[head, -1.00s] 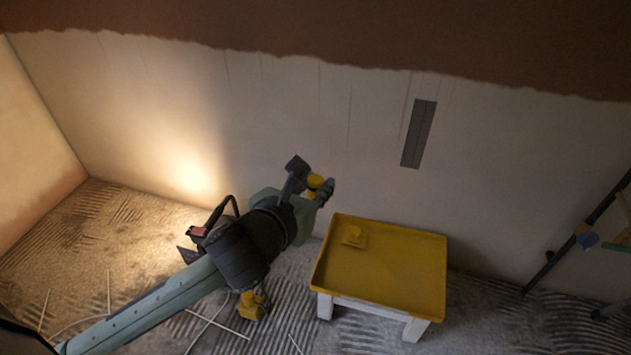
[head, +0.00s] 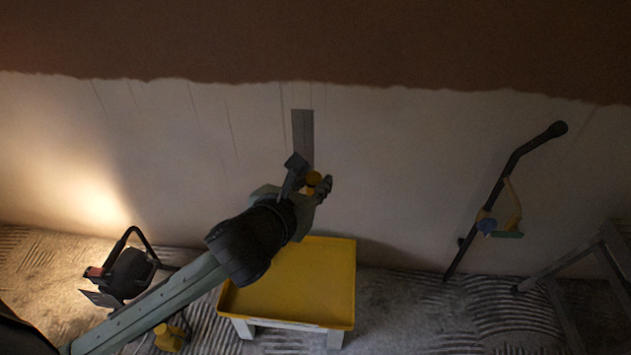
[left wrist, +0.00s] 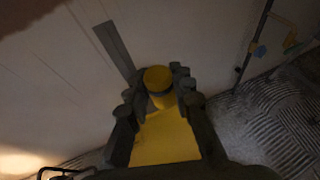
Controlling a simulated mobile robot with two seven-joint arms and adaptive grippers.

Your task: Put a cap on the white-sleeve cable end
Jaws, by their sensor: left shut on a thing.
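My left gripper (head: 311,180) is shut on a small yellow round piece (head: 313,177), which looks like a cap. In the left wrist view the yellow piece (left wrist: 158,77) sits between the two dark fingers, above the yellow tabletop. The gripper is in front of the wall, just below a grey upright strip (head: 303,132). I cannot make out a white-sleeve cable end in either view. My right gripper is not in view.
A low table with a yellow top (head: 320,290) stands under my left arm. A work lamp (head: 128,272) lights the wall at left. A dark pole (head: 505,180) with blue, tan and green items (head: 490,224) leans at right, beside a grey ladder-like frame (head: 585,262).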

